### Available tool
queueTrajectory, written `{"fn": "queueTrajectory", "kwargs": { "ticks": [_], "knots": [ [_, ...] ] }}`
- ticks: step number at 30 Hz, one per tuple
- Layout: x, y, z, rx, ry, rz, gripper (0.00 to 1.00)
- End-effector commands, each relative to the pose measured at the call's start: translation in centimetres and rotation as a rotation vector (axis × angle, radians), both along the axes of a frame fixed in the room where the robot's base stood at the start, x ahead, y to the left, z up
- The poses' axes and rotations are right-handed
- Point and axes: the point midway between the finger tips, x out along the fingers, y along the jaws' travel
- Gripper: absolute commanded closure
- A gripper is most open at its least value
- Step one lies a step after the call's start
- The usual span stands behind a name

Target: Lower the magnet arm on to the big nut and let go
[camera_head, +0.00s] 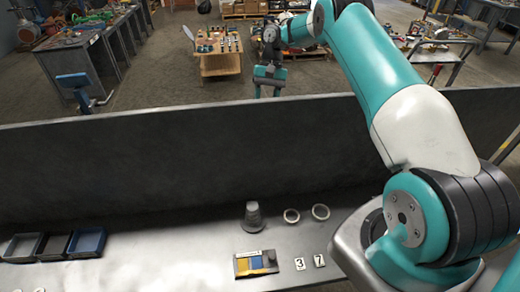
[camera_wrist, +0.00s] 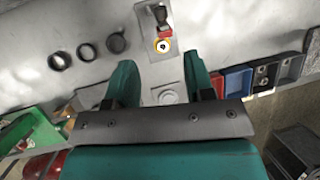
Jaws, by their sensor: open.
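My gripper (camera_head: 268,82) hangs at the end of the raised arm in the head view, high up and apart from the bench. In the wrist view my gripper (camera_wrist: 160,64) is open, its two teal fingers spread with nothing held between them. Beyond the fingertips is a small fixture with a black and red upright part, perhaps the magnet arm (camera_wrist: 161,18). A yellow-rimmed round spot (camera_wrist: 163,45) lies below it on a grey plate. A pale round piece (camera_wrist: 168,97) shows between the fingers. I cannot tell which piece is the big nut.
Several dark rings (camera_wrist: 60,60) lie left in the wrist view. Small trays, one blue (camera_wrist: 238,82), stand right.

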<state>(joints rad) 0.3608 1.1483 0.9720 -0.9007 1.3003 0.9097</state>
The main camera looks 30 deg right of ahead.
Motion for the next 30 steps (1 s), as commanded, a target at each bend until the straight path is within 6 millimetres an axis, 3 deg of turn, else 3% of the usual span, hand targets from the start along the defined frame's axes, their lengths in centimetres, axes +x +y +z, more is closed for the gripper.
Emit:
{"fn": "queueTrajectory", "kwargs": {
  "ticks": [1,18,24,30],
  "knots": [
    [-0.3,0.5,-1.8,0.002,0.005,0.000,0.52],
    [-3.4,4.1,-11.1,0.000,0.004,0.001,0.52],
    [-3.8,4.6,-12.6,-0.001,0.002,0.001,0.52],
    [-3.8,4.6,-12.8,0.000,0.001,0.001,0.52]
  ]
}}
